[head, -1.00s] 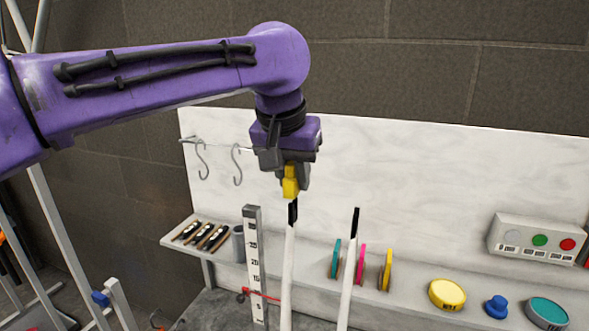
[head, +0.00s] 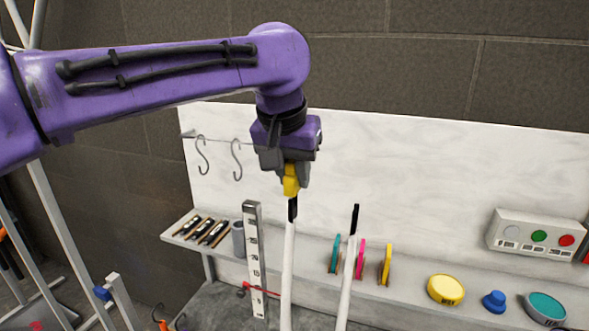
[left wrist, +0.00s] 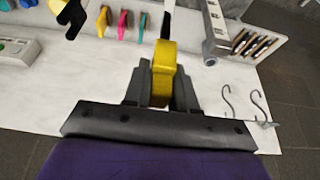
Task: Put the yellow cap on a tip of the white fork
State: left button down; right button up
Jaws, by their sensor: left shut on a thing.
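The white fork's two prongs (head: 289,268) stand upright, each with a black tip. My left gripper (head: 290,178) is shut on the yellow cap (head: 291,186), directly above the left prong's black tip (head: 292,210). The cap's lower end meets the top of that tip in the head view. I cannot tell whether the tip is inside it. My right gripper is not in view.
A grey ruler post (head: 254,262) stands left of the fork. Behind are a white back panel (head: 420,170) with hooks (head: 237,160), and a shelf with coloured tape rolls (head: 386,264), round lids (head: 446,290) and a button box (head: 536,236). Free room lies above the right prong.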

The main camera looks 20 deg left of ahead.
aim_at(294, 192)
pick_arm(q)
jog(key=shift+f+b, duration=1.05)
jog(key=shift+f, duration=1)
jog(key=c, duration=0.8)
grip_release()
jog(key=shift+r, duration=0.1)
